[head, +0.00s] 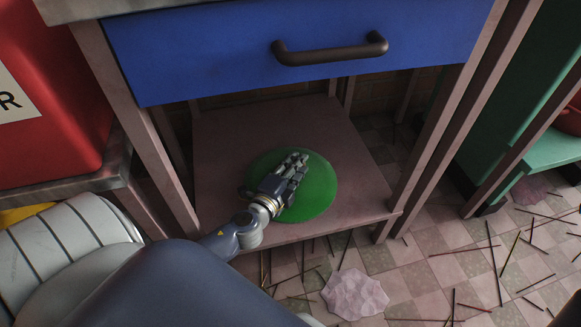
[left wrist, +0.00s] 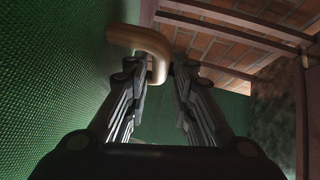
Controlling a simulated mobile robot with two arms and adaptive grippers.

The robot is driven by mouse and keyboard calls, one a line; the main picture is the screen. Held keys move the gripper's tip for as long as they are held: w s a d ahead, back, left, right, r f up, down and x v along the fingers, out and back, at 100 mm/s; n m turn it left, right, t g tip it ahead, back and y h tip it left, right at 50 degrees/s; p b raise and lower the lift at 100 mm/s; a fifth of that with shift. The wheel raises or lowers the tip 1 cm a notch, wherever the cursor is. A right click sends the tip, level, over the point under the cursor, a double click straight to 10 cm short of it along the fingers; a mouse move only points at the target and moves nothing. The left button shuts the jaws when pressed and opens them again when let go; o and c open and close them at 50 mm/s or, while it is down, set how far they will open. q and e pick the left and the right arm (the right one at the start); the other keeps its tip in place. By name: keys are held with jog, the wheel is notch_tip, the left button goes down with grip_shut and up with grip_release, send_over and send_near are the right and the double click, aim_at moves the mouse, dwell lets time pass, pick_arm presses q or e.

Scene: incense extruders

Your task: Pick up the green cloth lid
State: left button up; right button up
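The green cloth lid (head: 318,190) is a round green disc on the low brown shelf under the blue drawer. My left gripper (head: 295,162) lies over the lid's middle and hides part of it. In the left wrist view the lid's woven green surface (left wrist: 50,90) fills the left side. A bent tan handle (left wrist: 135,38) reaches between the fingertips of my left gripper (left wrist: 162,75). The fingers stand on both sides of the handle with a narrow gap; I cannot tell whether they press on it. My right gripper does not show.
The brown shelf (head: 225,130) sits between brown table legs under the blue drawer (head: 200,50) with its dark handle (head: 325,52). A red container (head: 50,110) is at left. Thin sticks and a crumpled pale piece (head: 355,295) lie on the tiled floor. A green frame (head: 555,150) stands at right.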

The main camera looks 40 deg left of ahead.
pick_arm(q)
jog(key=shift+w+f, duration=0.2)
jog(key=shift+w, duration=0.7)
grip_shut()
jog(key=shift+r, duration=0.15)
